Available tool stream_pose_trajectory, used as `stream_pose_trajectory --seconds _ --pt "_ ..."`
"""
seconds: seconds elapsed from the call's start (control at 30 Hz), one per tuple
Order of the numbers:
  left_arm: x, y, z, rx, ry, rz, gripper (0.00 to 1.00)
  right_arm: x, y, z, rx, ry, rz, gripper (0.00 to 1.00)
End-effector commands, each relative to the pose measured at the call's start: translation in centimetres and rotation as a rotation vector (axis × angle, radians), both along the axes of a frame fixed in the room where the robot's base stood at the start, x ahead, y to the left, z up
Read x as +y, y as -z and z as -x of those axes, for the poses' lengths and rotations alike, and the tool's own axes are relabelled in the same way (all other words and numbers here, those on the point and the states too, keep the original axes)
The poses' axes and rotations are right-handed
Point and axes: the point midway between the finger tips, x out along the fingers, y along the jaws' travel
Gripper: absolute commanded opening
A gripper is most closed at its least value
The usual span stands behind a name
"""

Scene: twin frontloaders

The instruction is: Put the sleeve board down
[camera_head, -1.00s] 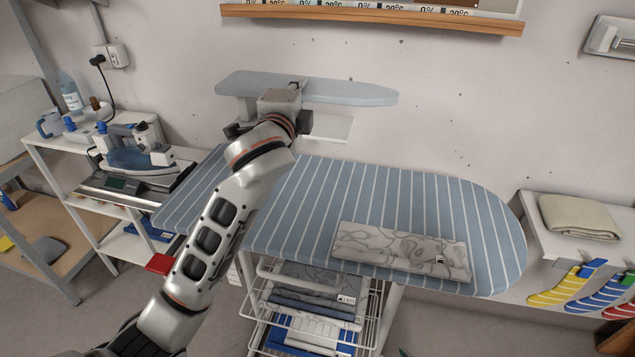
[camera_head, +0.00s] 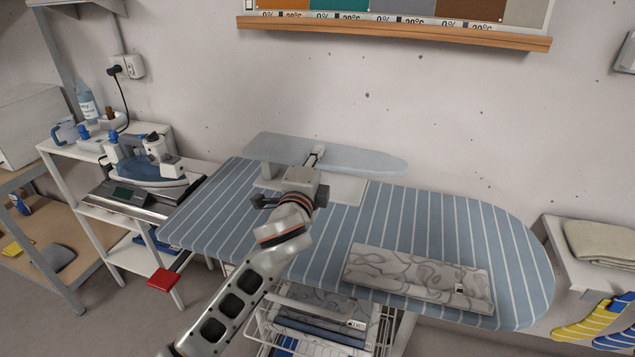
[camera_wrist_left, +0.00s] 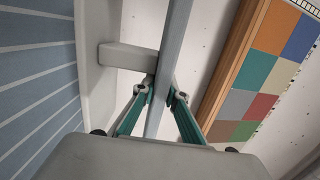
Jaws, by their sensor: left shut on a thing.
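The sleeve board (camera_head: 365,160) has a pale blue padded top and a white base (camera_head: 347,190). It is level over the back left part of the blue striped ironing board (camera_head: 420,225). My left gripper (camera_head: 315,158) is shut on the near edge of its padded top. In the left wrist view the fingers (camera_wrist_left: 160,95) pinch the sleeve board's top (camera_wrist_left: 174,45) from both sides. The base is close to the striped cover; I cannot tell whether it touches. My right gripper is not in view.
A grey marbled packet (camera_head: 420,280) lies on the ironing board's front right. A steam iron (camera_head: 150,165) stands on a shelf unit at the left. A folded beige cloth (camera_head: 600,245) lies on a shelf at the right. The ironing board's right end is clear.

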Motion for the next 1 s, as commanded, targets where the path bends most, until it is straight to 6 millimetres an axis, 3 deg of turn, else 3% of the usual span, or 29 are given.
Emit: stream_pose_trajectory --seconds 0.27,0.5,0.97,1.0 --pt "0.0 1.8 0.0 -0.006 0.001 0.002 0.00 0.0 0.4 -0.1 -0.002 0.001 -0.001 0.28" --pt "0.0 5.0 0.0 -0.004 0.000 0.002 0.00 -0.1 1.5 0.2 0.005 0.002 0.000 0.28" --pt "0.0 5.6 0.0 -0.006 0.001 0.002 0.00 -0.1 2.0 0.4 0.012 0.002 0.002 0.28" --pt "0.0 5.9 0.0 -0.001 0.000 0.000 0.17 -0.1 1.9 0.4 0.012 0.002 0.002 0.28"
